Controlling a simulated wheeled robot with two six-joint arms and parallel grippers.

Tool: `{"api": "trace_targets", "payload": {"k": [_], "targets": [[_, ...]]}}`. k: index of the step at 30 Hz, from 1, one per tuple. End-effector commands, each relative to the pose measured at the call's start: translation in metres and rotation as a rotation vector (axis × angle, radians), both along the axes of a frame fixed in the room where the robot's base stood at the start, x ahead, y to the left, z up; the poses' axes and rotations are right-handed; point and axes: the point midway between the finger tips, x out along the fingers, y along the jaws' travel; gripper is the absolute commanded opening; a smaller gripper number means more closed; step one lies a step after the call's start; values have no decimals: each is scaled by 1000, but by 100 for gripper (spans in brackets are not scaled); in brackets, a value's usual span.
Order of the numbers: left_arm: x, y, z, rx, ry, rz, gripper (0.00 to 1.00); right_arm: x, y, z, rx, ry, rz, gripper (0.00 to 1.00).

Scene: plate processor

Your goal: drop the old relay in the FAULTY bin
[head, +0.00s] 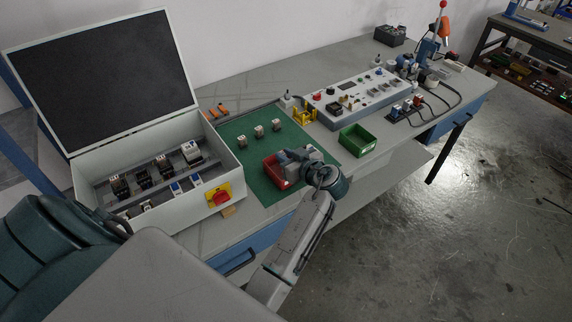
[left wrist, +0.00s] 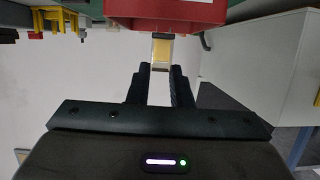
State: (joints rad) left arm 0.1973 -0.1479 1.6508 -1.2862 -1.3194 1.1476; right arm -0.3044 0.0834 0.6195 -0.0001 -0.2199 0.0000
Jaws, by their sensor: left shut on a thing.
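The red bin (head: 270,169) stands on the green mat at the front edge of the bench, partly covered by my left gripper (head: 289,160). In the left wrist view my left gripper (left wrist: 160,70) is shut on a small pale-yellow relay (left wrist: 162,50). The relay overlaps the wall of the red bin (left wrist: 165,10) in that view. In the head view the gripper hides the relay, and I cannot tell whether it is over or inside the bin. No lettering on the bin is readable. My right gripper is not in view.
Three small relays (head: 259,131) stand on the green mat (head: 228,131). A green bin (head: 357,139) is to the right. An open white cabinet (head: 222,173) with a red switch is at the left. A control panel (head: 355,96) lies behind.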

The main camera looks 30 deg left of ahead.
Motion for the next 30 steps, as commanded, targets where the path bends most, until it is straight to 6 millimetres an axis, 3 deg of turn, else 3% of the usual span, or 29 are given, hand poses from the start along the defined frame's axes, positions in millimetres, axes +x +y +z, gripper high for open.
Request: {"api": "trace_targets", "payload": {"k": [9, 20, 21, 24, 30], "targets": [[0, 0, -40, 0, 4, -2, 0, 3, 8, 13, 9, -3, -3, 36], [0, 0, -46, -1, 0, -2, 0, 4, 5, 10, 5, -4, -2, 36], [0, 0, -46, -1, 0, -2, 23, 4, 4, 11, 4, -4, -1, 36], [0, 0, -46, -1, 1, -2, 41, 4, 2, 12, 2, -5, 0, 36], [0, 0, -45, -1, 1, -2, 41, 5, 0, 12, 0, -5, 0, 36]]}}
